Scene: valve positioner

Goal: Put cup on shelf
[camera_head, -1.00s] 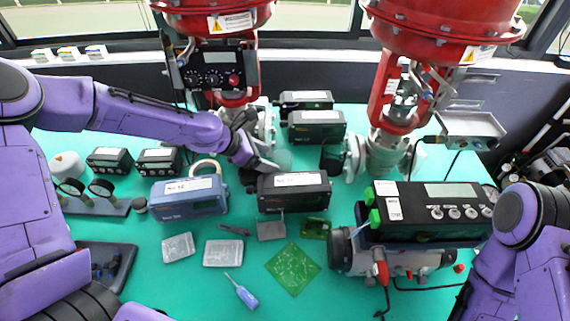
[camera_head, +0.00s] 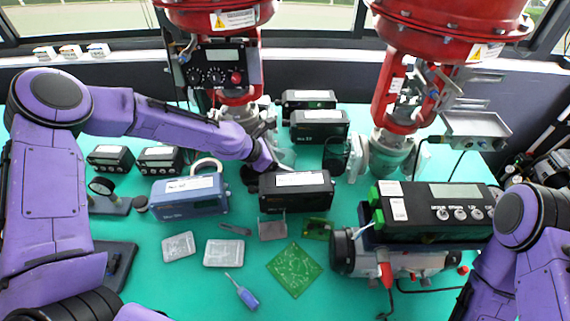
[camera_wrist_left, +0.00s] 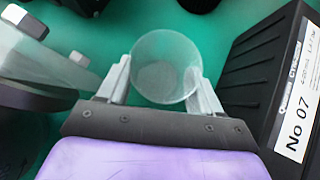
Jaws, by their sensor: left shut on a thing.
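The cup (camera_wrist_left: 165,68) is clear and round, seen from above between the fingers in the left wrist view. In the head view it shows faintly as a clear shape (camera_head: 287,157) behind a black box. My left gripper (camera_head: 274,163) is shut on the cup, with one finger on each side; its fingers also show in the left wrist view (camera_wrist_left: 160,84). A grey metal tray-like shelf (camera_head: 475,124) is fixed beside the right red valve. My right arm is at the lower right, its gripper out of view.
A black box marked No 07 (camera_wrist_left: 298,95) stands close to the right of my left gripper; it appears in front in the head view (camera_head: 296,194). Red valve actuators (camera_head: 222,14) and (camera_head: 450,30) overhang the back. A blue box (camera_head: 190,198) stands left. A large positioner (camera_head: 440,210) stands right.

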